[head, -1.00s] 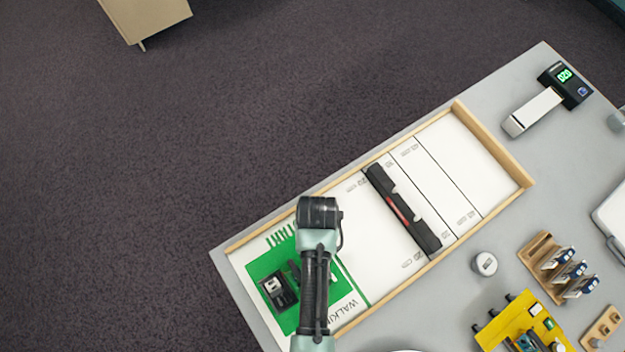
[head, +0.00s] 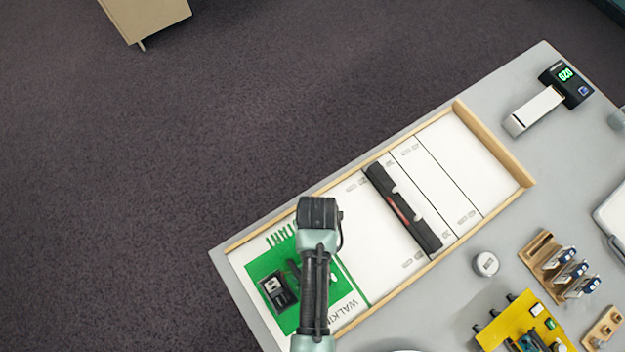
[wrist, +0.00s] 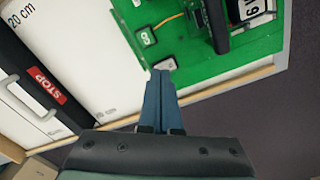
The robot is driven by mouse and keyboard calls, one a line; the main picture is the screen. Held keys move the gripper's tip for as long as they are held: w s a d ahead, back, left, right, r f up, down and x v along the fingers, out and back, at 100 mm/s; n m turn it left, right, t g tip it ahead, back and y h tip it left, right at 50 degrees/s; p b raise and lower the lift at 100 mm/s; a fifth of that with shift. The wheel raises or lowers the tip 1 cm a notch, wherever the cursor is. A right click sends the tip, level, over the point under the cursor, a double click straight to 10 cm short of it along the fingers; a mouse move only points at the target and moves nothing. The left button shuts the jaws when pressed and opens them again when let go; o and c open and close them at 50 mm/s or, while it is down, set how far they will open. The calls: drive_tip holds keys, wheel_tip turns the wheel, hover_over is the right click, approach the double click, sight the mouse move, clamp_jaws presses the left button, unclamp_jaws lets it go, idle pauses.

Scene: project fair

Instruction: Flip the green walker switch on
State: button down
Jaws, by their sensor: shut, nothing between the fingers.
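In the wrist view my gripper (wrist: 160,76) is shut and empty, its blue fingertips together near the edge of the green start area (wrist: 95,5). A small white-topped black block (wrist: 166,63) sits right at the fingertips; I cannot tell if they touch. In the head view my arm covers part of the green area (head: 262,265) and hides my gripper.
A black device (head: 278,291) stands on the green area. The white track (head: 365,225) has wooden rails and a black bar with a red stop label (head: 403,208) across it. A white cup (head: 485,264), a yellow stand (head: 500,328) and a wooden rack (head: 540,250) stand to the right.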

drive_tip(key=shift+f+b, duration=0.45)
drive_tip(key=shift+f, duration=0.25)
drive_tip(key=shift+s+r, duration=0.1)
drive_tip(key=shift+r, duration=0.05)
wheel_tip(320, 180, up, 7)
drive_tip(key=p, duration=0.7)
drive_tip(key=shift+p, duration=0.4)
idle(0.4)
